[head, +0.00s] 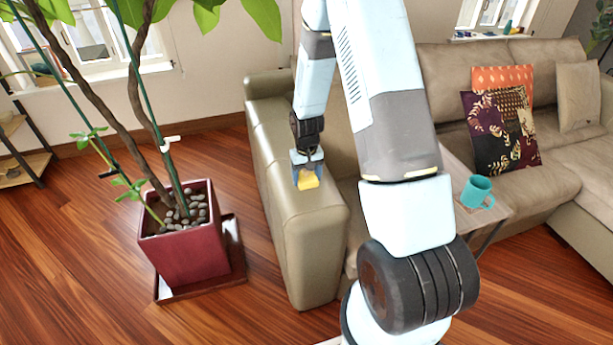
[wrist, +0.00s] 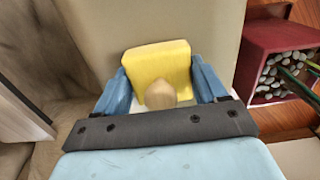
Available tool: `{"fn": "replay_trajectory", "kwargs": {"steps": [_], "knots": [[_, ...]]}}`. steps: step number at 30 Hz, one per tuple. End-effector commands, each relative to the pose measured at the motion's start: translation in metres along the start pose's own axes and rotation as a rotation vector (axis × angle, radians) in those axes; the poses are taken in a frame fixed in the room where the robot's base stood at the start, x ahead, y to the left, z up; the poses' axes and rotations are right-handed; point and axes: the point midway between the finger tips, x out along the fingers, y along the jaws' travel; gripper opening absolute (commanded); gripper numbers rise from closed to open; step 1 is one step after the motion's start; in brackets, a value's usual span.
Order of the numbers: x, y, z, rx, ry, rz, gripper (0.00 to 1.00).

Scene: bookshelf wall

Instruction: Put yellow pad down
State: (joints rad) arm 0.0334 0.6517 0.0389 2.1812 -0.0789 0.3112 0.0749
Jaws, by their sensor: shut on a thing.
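The yellow pad (head: 308,180) is a small yellow block at the tip of my gripper (head: 306,170) in the head view. In the wrist view the yellow pad (wrist: 160,70) sits between the two blue fingers of my gripper (wrist: 160,88), which is shut on it. A rounded tan part shows in front of the pad's near face. Pad and gripper are over the sofa's olive-beige armrest (head: 318,235). I cannot tell whether the pad touches the armrest.
A red planter (head: 185,250) with stones and a tall plant stands on the wooden floor left of the armrest. A teal mug (head: 477,191) stands on a small side table (head: 495,213) at the right. Patterned cushions (head: 502,130) lie on the sofa. My arm hides part of the seat.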

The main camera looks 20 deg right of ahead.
Motion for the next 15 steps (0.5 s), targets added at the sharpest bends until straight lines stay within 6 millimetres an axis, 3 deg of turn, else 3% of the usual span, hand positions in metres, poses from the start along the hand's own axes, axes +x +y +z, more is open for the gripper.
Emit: {"fn": "replay_trajectory", "kwargs": {"steps": [6,7,15], "knots": [[0.001,-0.0003,0.0001,-0.001,0.0,0.0,0.43],[0.001,-0.0003,0.0,-0.001,0.0,0.0,0.73],[0.0008,-0.0005,0.0001,-0.001,0.0,0.0,0.97]]}}
